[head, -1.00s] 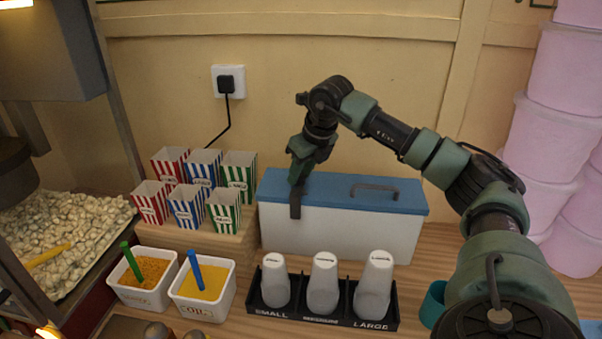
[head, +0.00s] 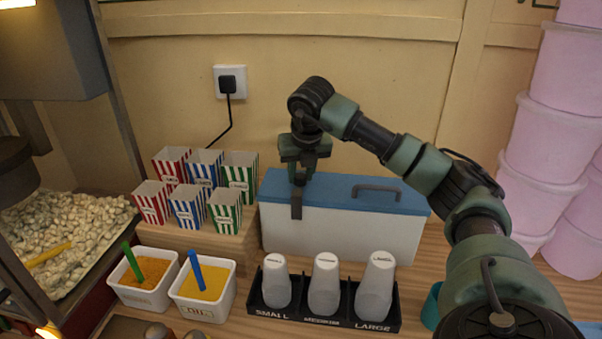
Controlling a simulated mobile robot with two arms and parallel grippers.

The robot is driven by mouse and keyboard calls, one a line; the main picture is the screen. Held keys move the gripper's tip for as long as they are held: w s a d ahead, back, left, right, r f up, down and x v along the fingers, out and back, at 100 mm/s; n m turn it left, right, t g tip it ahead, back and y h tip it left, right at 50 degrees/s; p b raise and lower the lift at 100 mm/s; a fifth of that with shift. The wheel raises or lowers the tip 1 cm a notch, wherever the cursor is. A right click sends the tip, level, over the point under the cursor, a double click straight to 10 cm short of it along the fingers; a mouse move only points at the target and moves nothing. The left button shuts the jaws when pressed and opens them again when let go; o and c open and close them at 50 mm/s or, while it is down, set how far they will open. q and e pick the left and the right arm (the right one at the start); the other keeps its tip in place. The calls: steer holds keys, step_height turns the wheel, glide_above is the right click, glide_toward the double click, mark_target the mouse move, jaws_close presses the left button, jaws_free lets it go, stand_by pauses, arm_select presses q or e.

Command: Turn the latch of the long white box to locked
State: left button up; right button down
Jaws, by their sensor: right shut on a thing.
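The long white box (head: 350,240) with a blue lid (head: 335,192) stands at the back of the counter, behind the cups. A dark handle (head: 377,188) is on the lid's right part. A dark grey latch (head: 296,208) hangs upright over the front edge of the lid, left of the middle. My right gripper (head: 299,180) points down from above the lid and is shut on the latch's upper end. The fingertips and the grip itself are small and partly hidden. My left gripper is not in view.
Striped popcorn boxes (head: 187,213) stand on a wooden step just left of the white box. In front, a black rack (head: 318,318) holds three cups. Two seasoning tubs (head: 202,307) with scoops stand at front left. Pink tubs (head: 545,150) are stacked at right.

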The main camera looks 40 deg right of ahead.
steer(key=c, duration=1.3)
jaws_free()
steer(key=shift+c, duration=0.2)
steer(key=b+v, duration=0.1)
steer(key=v, duration=0.6)
steer(key=shift+r+b, duration=0.3)
steer(key=shift+b, duration=0.05)
steer(key=shift+a, duration=0.1)
